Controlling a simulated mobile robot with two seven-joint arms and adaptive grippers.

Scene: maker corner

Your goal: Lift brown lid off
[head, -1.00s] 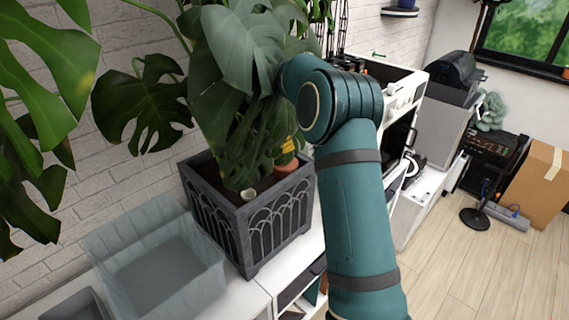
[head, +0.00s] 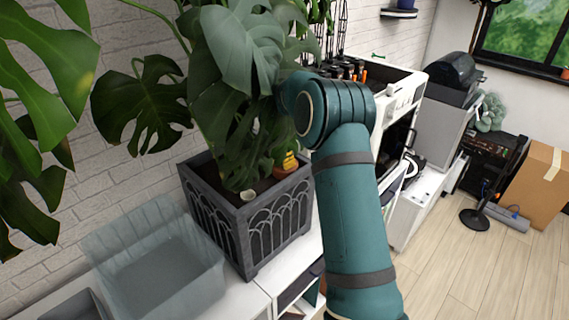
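I see no brown lid in the head view. My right arm, teal with grey bands, rises from the bottom centre and bends at a large joint. Beyond the joint it passes behind the big plant leaves (head: 240,50), so my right gripper is hidden. A small yellow ridged item (head: 290,160) shows at a small terracotta pot (head: 284,173), beside the back right corner of a dark grey planter (head: 247,222). I cannot tell what the yellow item is. My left gripper is not in view.
A translucent grey bin (head: 165,270) stands left of the planter on a white cabinet (head: 243,300). Large leaves hang over the planter and at the left edge. Wooden floor (head: 450,260) lies open at right.

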